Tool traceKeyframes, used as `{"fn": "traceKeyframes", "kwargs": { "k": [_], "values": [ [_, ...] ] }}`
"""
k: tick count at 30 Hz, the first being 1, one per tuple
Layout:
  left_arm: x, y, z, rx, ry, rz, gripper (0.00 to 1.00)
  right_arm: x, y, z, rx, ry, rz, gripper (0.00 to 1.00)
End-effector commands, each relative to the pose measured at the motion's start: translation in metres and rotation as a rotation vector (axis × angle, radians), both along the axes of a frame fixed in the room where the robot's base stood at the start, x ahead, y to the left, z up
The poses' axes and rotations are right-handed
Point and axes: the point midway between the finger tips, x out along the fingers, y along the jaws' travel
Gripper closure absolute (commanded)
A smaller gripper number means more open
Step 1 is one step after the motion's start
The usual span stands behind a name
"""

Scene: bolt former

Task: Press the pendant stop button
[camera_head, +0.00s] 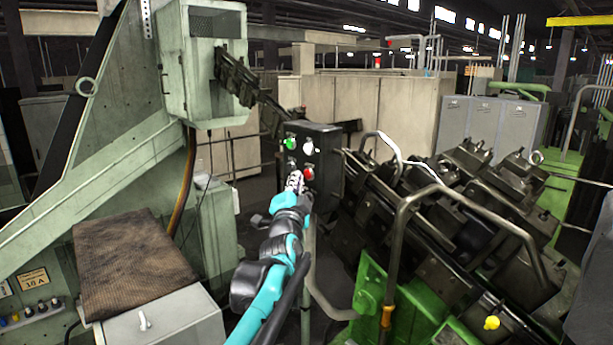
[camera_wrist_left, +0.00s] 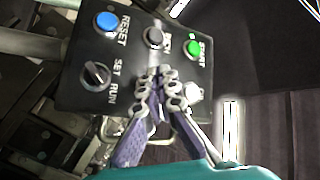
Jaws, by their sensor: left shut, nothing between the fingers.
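The dark pendant box (camera_head: 328,165) stands in the middle of the head view. Its face carries a green button (camera_head: 291,143), a white one (camera_head: 308,147) and a red one (camera_head: 309,173). My left gripper (camera_head: 294,181) is shut and empty, its tip in front of the panel's lower left, just left of the red button. In the left wrist view the closed fingers (camera_wrist_left: 162,82) reach over the panel (camera_wrist_left: 128,62), between the SET/RUN selector (camera_wrist_left: 96,74) and a white button (camera_wrist_left: 192,92). No red button shows there. I cannot tell whether the fingertips touch the panel. My right gripper is not seen.
The wrist view also shows the blue RESET button (camera_wrist_left: 106,22), a dark button (camera_wrist_left: 153,38) and the green START button (camera_wrist_left: 192,47). A bent metal rail (camera_head: 400,215) and machine blocks (camera_head: 480,200) stand right of the pendant. A grey cabinet with a brown mat (camera_head: 130,260) stands left.

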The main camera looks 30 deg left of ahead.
Motion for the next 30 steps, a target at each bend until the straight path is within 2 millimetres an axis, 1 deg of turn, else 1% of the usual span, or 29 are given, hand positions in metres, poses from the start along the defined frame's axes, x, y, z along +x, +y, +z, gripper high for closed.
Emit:
{"fn": "traceKeyframes", "kwargs": {
  "k": [9, 30],
  "values": [
    [0.008, -0.004, 0.0, -0.001, 0.0, -0.002, 1.0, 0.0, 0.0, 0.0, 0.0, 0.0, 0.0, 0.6],
    [0.011, -0.005, 0.0, 0.0, 0.0, 0.0, 1.0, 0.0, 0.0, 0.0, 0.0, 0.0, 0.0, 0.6]
  ]
}}
